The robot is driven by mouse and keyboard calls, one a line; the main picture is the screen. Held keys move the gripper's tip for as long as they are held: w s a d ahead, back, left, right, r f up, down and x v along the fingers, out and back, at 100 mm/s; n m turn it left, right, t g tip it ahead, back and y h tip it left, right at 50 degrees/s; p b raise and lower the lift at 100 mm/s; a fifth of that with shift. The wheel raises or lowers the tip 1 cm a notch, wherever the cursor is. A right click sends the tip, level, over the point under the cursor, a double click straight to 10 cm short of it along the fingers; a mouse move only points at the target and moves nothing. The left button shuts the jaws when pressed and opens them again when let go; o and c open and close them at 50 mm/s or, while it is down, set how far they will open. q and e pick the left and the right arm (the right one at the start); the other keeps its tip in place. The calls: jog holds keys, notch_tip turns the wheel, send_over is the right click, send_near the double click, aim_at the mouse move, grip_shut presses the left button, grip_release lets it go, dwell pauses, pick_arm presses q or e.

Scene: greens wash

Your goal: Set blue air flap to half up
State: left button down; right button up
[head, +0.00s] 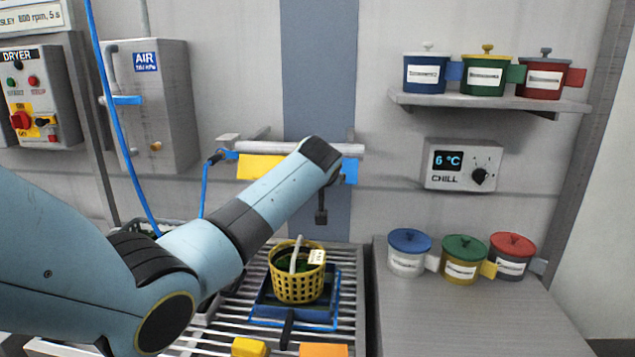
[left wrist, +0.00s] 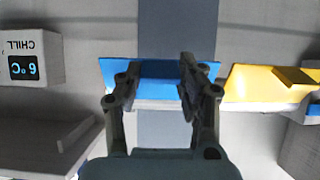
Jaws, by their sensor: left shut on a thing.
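The blue air flap (head: 350,171) sits at the right end of a pale horizontal rail on the back wall, partly hidden behind my left wrist in the head view. It hangs below the rail; its exact tilt is hard to tell. In the left wrist view, which is upside down, the blue flap (left wrist: 112,72) lies across the jaws. My left gripper (left wrist: 160,76) is shut on the blue flap, one finger on each side of its raised middle part. My right gripper is not in view.
A yellow flap (head: 259,168) hangs beside it on the same rail (head: 262,146). Below, a yellow basket (head: 297,287) with greens stands in a blue tray on a slatted rack. A chill box (head: 463,165) and lidded pots are to the right.

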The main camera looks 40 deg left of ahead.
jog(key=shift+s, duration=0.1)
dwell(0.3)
pick_arm(q)
jog(key=c, duration=0.9)
grip_release()
jog(key=shift+o, duration=0.5)
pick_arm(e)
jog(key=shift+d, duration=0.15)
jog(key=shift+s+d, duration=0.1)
pick_arm(q)
jog(key=v, duration=1.2)
jog(key=shift+a, duration=0.1)
